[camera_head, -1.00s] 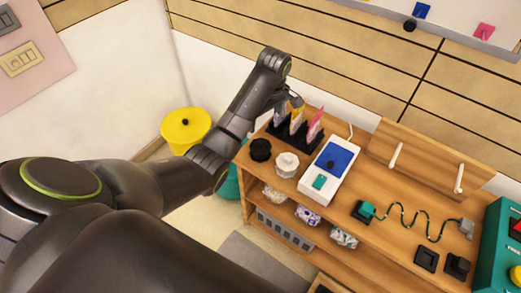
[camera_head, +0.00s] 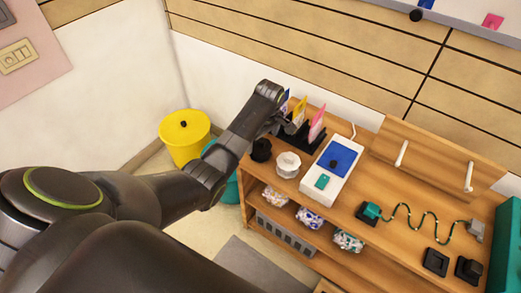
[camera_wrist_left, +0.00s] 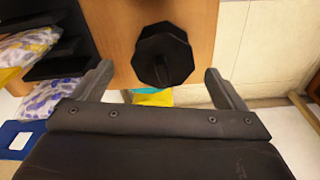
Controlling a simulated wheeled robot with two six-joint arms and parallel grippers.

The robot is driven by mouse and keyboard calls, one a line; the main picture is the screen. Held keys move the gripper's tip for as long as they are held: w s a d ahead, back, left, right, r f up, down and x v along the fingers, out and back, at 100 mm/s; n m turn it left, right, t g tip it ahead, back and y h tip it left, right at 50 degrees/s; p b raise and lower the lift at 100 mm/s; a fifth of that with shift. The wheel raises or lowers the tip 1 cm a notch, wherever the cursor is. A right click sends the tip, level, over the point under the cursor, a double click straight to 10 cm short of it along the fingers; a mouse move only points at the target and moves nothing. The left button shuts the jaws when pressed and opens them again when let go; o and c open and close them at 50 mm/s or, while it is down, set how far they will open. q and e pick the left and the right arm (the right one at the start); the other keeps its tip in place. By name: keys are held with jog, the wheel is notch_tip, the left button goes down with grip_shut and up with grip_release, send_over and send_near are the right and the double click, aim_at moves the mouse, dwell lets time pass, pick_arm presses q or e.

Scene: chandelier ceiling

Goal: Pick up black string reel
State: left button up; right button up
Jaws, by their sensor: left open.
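The black string reel (camera_head: 261,149) stands at the left end of the wooden bench top, left of the white reel (camera_head: 288,164). In the left wrist view the black reel (camera_wrist_left: 163,56) shows as a dark octagonal spool near the wooden edge, ahead of and between the finger lines. My left gripper (camera_wrist_left: 163,82) is open and empty, with one finger on each side of the reel in the picture; the reel looks apart from both fingers. In the head view my left gripper (camera_head: 284,125) is above and slightly right of the reel, partly hidden by its wrist. My right gripper is out of view.
A black holder with colourful packets (camera_head: 301,118) stands just behind the reels. A white box with a blue panel (camera_head: 332,168) is to the right. A yellow bin (camera_head: 185,136) stands on the floor left of the wooden bench (camera_head: 395,245).

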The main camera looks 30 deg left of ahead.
aim_at(261, 142)
pick_arm(q)
jog(key=f, duration=0.4)
jog(key=shift+s+a+f+b, duration=0.1)
jog(key=shift+a+f+b, duration=0.25)
jog(key=shift+f, duration=0.05)
jog(key=shift+r, duration=0.1)
jog(key=c, duration=1.1)
